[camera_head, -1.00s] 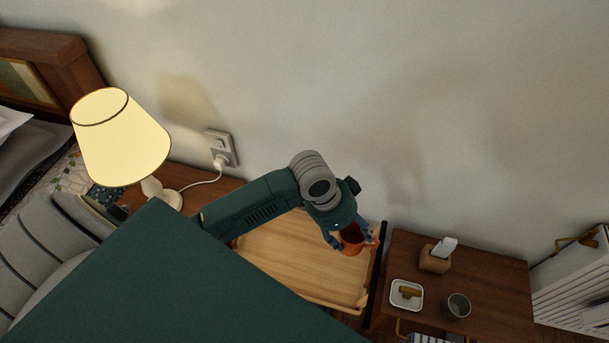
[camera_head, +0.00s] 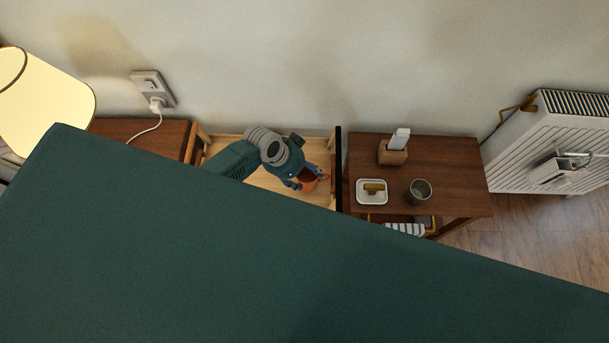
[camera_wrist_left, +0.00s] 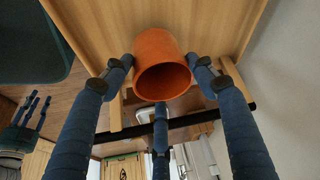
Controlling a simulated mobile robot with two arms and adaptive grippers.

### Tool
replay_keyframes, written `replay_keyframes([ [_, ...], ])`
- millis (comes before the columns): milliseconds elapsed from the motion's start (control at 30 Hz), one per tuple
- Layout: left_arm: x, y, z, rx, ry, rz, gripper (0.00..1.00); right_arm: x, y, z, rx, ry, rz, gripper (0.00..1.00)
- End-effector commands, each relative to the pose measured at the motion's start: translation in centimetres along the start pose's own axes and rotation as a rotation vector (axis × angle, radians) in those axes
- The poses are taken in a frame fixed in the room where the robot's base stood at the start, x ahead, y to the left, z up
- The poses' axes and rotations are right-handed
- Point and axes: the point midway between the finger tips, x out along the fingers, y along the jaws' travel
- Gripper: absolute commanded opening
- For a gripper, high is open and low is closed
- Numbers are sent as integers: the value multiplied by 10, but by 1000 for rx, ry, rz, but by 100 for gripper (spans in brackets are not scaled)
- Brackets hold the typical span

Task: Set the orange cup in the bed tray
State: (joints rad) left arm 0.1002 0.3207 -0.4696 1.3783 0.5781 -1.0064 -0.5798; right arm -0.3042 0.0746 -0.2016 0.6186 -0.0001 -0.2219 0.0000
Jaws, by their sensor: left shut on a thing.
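The orange cup (camera_head: 309,182) is in my left gripper (camera_head: 307,180), over the right part of the light-wood bed tray (camera_head: 268,183). In the left wrist view the blue fingers of the left gripper (camera_wrist_left: 160,85) are closed around the cup (camera_wrist_left: 158,46), its open mouth facing the camera. The pale wood of the tray (camera_wrist_left: 100,25) lies behind it. I cannot tell whether the cup touches the tray. My right gripper (camera_wrist_left: 33,112) shows at the left of the wrist view, its fingers spread and empty. My own large green body part hides the tray's front in the head view.
A brown side table (camera_head: 450,180) right of the tray holds a white dish (camera_head: 364,197), a grey cup (camera_head: 419,191) and a wooden holder (camera_head: 393,153). A lamp (camera_head: 45,110) stands at the left. A white radiator (camera_head: 535,150) is at the right.

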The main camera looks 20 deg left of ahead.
Motion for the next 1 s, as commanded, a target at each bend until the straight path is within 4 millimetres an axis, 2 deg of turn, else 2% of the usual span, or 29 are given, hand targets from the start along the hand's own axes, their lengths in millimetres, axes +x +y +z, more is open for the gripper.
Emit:
replay_keyframes([
  [33, 9, 0, 3, -3, 0, 1, 23, 3, -2, 0, 0, 1, -2, 34],
  [133, 18, 0, 6, -1, 2, 1, 23, 4, -3, -1, 0, 2, -3, 34],
  [533, 23, -1, 9, -1, 1, 0, 23, 7, 4, -4, -2, 7, 5, 34],
  [567, 23, 0, 10, -1, 0, 0, 59, 7, 5, -4, -1, 7, 6, 34],
  [633, 22, 0, 10, -1, 0, 0, 73, 6, 6, -3, -1, 7, 7, 34],
  [667, 22, 0, 10, -1, 0, 0, 76, 6, 7, -3, -1, 7, 8, 34],
  [1000, 18, 0, 8, -1, 0, 0, 76, 2, 8, -4, 0, 7, 9, 34],
])
